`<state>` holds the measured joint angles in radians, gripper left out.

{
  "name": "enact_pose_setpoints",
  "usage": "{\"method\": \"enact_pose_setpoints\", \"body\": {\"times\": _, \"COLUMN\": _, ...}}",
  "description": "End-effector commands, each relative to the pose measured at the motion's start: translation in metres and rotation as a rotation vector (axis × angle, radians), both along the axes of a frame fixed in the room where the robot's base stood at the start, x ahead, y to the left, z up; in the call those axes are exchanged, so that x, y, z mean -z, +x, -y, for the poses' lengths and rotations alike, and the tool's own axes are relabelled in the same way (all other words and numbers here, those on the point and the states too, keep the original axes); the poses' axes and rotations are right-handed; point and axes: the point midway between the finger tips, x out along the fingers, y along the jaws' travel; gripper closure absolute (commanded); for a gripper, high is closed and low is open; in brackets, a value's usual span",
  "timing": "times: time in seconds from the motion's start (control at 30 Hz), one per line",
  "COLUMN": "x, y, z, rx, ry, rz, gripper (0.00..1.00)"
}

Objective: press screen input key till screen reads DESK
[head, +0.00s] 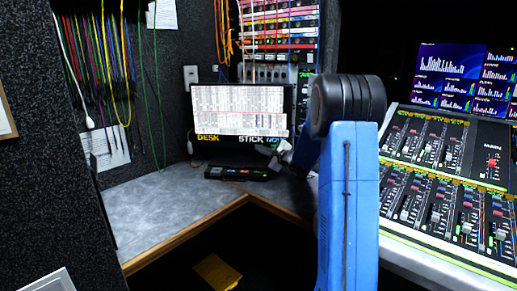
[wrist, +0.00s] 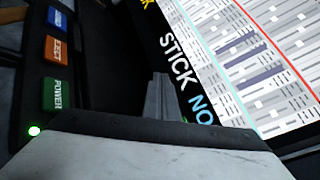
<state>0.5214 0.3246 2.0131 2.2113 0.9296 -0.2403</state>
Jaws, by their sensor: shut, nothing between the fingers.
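The screen (head: 240,108) stands upright at the back of the corner desk, showing a pale grid of rows. Below the grid its bottom strip has yellow "DESK", white "STICK" and a partly hidden blue word starting "NO"; the strip also shows in the wrist view (wrist: 180,55). A low black box (head: 238,173) lies in front of the screen. In the wrist view it carries a blue key (wrist: 61,19), an orange key (wrist: 57,50) and a green POWER key (wrist: 56,94). The blue key's label is unclear. My gripper (head: 283,148) is shut and empty beside the screen's lower right.
The mixing console (head: 440,185) fills the right side. A patch rack (head: 280,40) with cables rises behind the screen. The grey desktop (head: 165,205) is clear at left, with a wooden front edge.

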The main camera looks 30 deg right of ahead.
Motion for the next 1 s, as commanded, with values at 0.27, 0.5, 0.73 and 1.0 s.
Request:
{"method": "enact_pose_setpoints", "body": {"times": 0.27, "x": 0.0, "y": 0.001, "z": 0.001, "rx": 0.0, "ry": 0.0, "rz": 0.0, "gripper": 1.0}}
{"method": "enact_pose_setpoints", "body": {"times": 0.5, "x": 0.0, "y": 0.0, "z": 0.0, "rx": 0.001, "ry": 0.001, "rz": -0.001, "gripper": 1.0}}
{"method": "enact_pose_setpoints", "body": {"times": 0.73, "x": 0.001, "y": -0.009, "z": -0.006, "rx": 0.0, "ry": 0.001, "rz": -0.002, "gripper": 1.0}}
{"method": "enact_pose_setpoints", "body": {"times": 1.0, "x": 0.0, "y": -0.012, "z": -0.009, "rx": 0.0, "ry": 0.0, "rz": 0.0, "gripper": 1.0}}
